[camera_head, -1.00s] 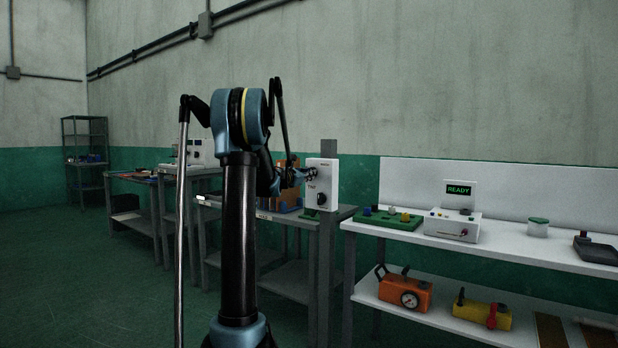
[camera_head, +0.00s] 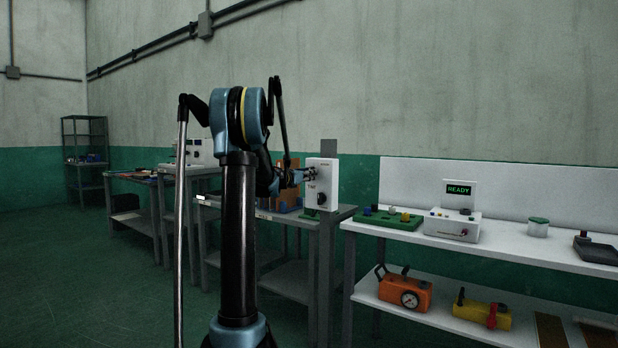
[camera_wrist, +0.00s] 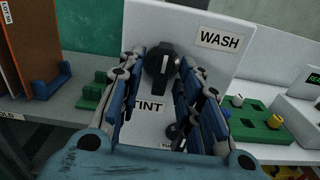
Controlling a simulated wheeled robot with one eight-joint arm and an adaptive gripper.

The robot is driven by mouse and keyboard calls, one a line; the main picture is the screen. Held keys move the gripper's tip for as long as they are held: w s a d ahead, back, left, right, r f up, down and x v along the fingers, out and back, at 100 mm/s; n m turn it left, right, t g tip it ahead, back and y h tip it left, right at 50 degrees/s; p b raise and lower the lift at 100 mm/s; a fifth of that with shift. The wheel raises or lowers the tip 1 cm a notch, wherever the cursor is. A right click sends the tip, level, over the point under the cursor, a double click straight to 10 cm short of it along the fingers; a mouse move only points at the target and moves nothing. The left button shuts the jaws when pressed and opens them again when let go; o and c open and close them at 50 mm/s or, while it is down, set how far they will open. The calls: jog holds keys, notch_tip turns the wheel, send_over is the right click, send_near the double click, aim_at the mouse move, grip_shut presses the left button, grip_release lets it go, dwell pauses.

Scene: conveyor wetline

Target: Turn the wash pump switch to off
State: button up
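In the wrist view the box (camera_wrist: 195,28) carries a WASH label (camera_wrist: 220,40) beside a black knob (camera_wrist: 160,65). A lower label reading "TINT" is partly covered by a finger. A second dark knob (camera_head: 321,199) shows low on the box in the head view; in the wrist view it is mostly hidden behind the fingers. My gripper (camera_wrist: 160,80) is open, its blue-padded fingers on either side of the upper knob. I cannot tell whether they touch it. In the head view my gripper (camera_head: 306,174) is at the box's left upper face.
To the right, a white bench (camera_head: 480,240) holds a green block board (camera_head: 385,220) and a box with a READY display (camera_head: 458,188). An orange gauge unit (camera_head: 405,291) sits on its lower shelf. Brown panels (camera_wrist: 45,40) stand left of the switch box.

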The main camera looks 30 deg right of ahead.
jog(key=v, duration=0.6)
jog(key=shift+a, duration=0.2)
jog(key=shift+s, duration=0.1)
dwell(0.4)
jog(key=s+a+f+m+g+y, duration=0.1)
jog(key=s+a+f+m+y, duration=0.4)
jog(key=s+a+f, duration=0.6)
jog(key=s+a+f+m+g+y, duration=0.2)
jog(key=s+a+f+m+y, duration=0.4)
jog(key=s+a, duration=0.9)
jog(key=s+a+f+m+g+y, duration=0.1)
jog(key=s+a+f+m+y, duration=0.4)
jog(key=a, duration=1.7)
jog(key=s+f+m, duration=0.5)
jog(key=s+f, duration=0.4)
jog(key=f, duration=0.3)
jog(key=shift+m+g+y, duration=0.3)
jog(key=shift+g, duration=0.1)
